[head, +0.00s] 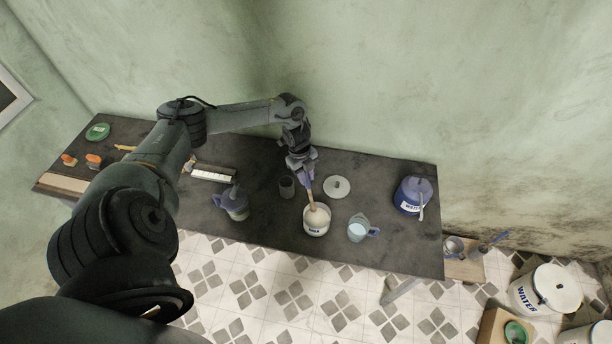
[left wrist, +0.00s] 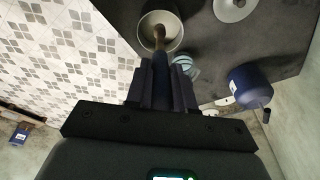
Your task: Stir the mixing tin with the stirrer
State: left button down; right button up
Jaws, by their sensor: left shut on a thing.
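My left gripper (head: 304,168) is shut on the stirrer, which has a wooden shaft (head: 310,193) and points down. The stirrer's lower end is inside a white open tin (head: 316,228) with dark lettering, near the front edge of the table. In the left wrist view, the gripper (left wrist: 162,78) holds the stirrer (left wrist: 159,38) and its end reaches into the round tin (left wrist: 145,20). The stirrer's tip is hard to make out. My right gripper is not in view.
A blue canister (head: 405,190) stands at the right end of the dark table (head: 270,225).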

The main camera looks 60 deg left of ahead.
pick_arm(q)
jog(key=shift+r, duration=0.1)
jog(key=shift+r, duration=2.45)
